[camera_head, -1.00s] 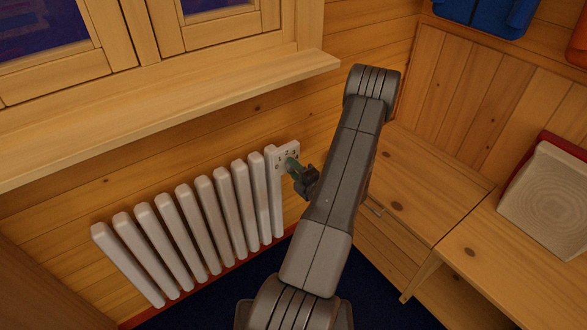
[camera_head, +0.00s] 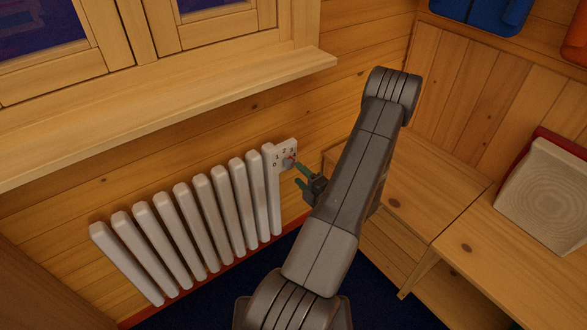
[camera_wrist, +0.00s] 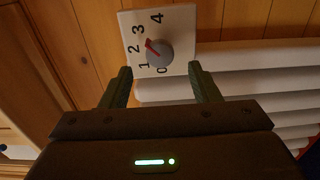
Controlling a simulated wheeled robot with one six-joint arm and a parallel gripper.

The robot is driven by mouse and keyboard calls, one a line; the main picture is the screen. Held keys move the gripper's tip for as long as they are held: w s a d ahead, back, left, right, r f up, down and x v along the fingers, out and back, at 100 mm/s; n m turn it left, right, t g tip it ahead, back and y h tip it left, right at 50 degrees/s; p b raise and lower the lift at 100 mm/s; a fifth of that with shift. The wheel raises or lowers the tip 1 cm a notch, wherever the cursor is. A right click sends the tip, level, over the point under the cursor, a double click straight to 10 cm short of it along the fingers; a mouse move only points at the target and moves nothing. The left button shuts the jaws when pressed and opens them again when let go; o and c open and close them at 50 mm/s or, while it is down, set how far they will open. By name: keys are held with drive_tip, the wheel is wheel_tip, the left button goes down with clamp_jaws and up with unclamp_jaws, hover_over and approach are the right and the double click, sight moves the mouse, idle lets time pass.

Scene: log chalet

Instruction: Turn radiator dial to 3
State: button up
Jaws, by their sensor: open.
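The radiator dial (camera_head: 288,163) is a round grey knob with a red pointer, on a white plate (camera_wrist: 185,25) marked 0 to 4 at the radiator's right end. In the wrist view the dial (camera_wrist: 158,52) shows in full, its red pointer aimed up-left, close to the 3 and on the side of the 2. My gripper (camera_head: 297,172) is open, its two green fingers spread and empty. In the wrist view the gripper (camera_wrist: 160,66) faces the plate, with the dial beyond and between its fingertips, apparently not touched.
The white ribbed radiator (camera_head: 195,230) runs along the log wall to the left, below a wooden window sill (camera_head: 170,100). A wooden bench (camera_head: 400,190) stands right of my arm, with a pale cushion-like object (camera_head: 548,190) on it. Dark blue floor lies below.

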sight(290, 166)
drive_tip(key=v, duration=0.8)
drive_tip(key=shift+s, duration=0.1)
drive_tip(key=x, duration=1.4)
drive_tip(key=shift+d+b, duration=0.1)
drive_tip(key=shift+b, duration=0.2)
drive_tip(key=shift+s, duration=0.15)
